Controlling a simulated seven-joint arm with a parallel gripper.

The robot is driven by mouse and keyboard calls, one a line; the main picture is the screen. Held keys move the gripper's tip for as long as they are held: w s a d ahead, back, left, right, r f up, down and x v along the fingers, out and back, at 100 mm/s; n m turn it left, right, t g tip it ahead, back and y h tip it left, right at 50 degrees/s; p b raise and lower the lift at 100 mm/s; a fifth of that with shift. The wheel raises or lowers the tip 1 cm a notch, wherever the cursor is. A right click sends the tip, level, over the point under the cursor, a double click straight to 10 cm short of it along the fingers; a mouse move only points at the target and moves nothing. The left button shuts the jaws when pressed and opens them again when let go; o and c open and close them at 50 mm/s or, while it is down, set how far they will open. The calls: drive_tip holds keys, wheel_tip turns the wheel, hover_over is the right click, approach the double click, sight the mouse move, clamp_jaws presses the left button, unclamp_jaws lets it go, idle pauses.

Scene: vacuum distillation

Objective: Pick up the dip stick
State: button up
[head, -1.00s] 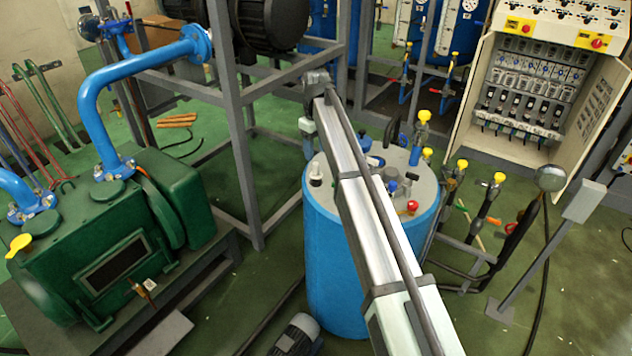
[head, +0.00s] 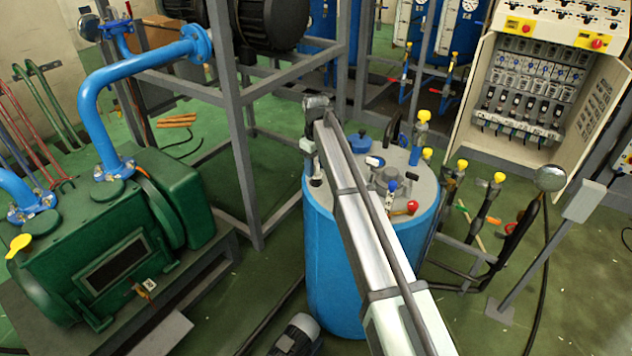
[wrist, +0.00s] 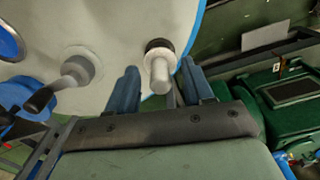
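The dip stick (wrist: 160,72) shows in the wrist view as a pale cylindrical handle in a dark collar on the grey lid (wrist: 110,40) of the blue tank. In the head view the tank (head: 335,270) stands in the middle, and the dip stick is mostly hidden behind my gripper (head: 313,160) near the lid's left edge. In the wrist view my gripper (wrist: 160,68) is open, with one blue finger on each side of the handle. Gaps show between the handle and both fingers; contact cannot be seen.
Other fittings stand on the lid, including a blue cap (head: 360,142) and a red knob (head: 412,207). A grey frame post (head: 235,150) and a green pump (head: 110,250) stand left. Valves with yellow handles (head: 462,164) stand right of the tank.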

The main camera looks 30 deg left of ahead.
clamp_jaws()
idle(0.6)
wheel_tip(320, 180, up, 28)
drive_tip(key=shift+f, duration=2.85)
drive_tip(key=shift+f, duration=0.55)
